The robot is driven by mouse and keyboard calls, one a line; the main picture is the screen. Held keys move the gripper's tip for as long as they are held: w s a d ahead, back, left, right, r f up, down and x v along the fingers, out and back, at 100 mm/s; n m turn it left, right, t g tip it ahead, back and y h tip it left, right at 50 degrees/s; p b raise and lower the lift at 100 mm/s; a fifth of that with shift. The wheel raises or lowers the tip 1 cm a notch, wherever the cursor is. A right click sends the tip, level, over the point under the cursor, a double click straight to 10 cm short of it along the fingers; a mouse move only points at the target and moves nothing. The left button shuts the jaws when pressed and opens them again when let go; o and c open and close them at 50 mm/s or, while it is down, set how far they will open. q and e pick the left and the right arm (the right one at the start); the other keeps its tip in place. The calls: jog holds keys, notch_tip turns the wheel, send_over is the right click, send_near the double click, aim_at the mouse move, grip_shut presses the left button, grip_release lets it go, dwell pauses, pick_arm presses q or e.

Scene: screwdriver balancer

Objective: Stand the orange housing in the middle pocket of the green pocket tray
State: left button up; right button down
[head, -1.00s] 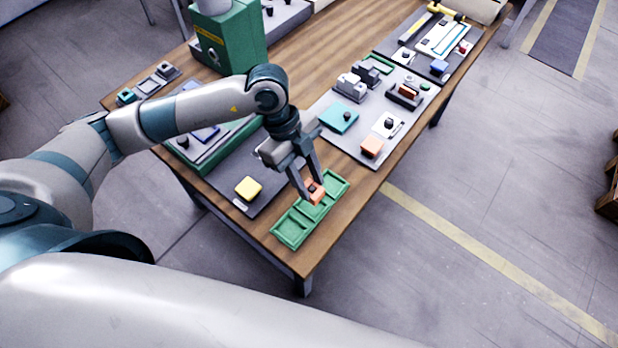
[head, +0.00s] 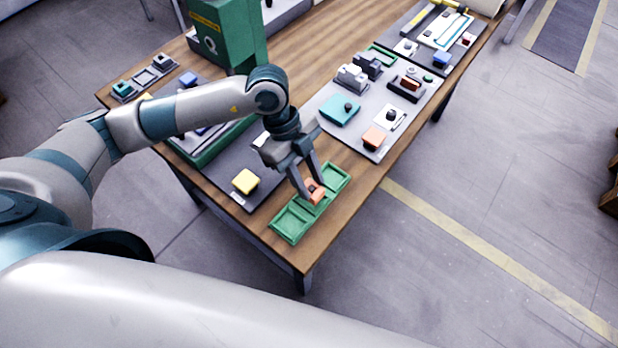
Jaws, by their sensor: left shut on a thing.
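The green pocket tray (head: 290,226) lies near the table's front corner, its row of pockets running from lower left to upper right. The orange housing (head: 317,196) is at the middle pocket, between my left gripper's fingers. My left gripper (head: 312,193) points down and is shut on the housing. The fingers hide part of the housing, and I cannot tell whether it touches the pocket floor. The near and far pockets look empty. My right gripper is not in view.
A yellow block (head: 245,181) sits on a dark mat left of the tray. A grey board (head: 368,147) with a teal block (head: 340,110) and another orange block (head: 374,137) lies behind it. A green machine (head: 228,38) stands at the back left. Bare wood surrounds the tray.

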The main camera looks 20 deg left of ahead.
pick_arm(q)
jog(key=shift+f+b, duration=0.3)
jog(key=shift+f, duration=0.3)
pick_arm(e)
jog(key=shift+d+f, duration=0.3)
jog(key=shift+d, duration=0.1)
pick_arm(q)
jog(key=shift+f, duration=0.35)
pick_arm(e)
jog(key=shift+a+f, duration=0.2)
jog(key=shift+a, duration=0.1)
pick_arm(q)
jog(key=shift+f+b, duration=0.4)
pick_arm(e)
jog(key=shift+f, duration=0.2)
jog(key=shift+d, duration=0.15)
pick_arm(q)
jog(key=o, duration=1.2)
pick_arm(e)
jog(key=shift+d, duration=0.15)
pick_arm(q)
jog(key=shift+o, duration=0.2)
jog(key=shift+r, duration=0.15)
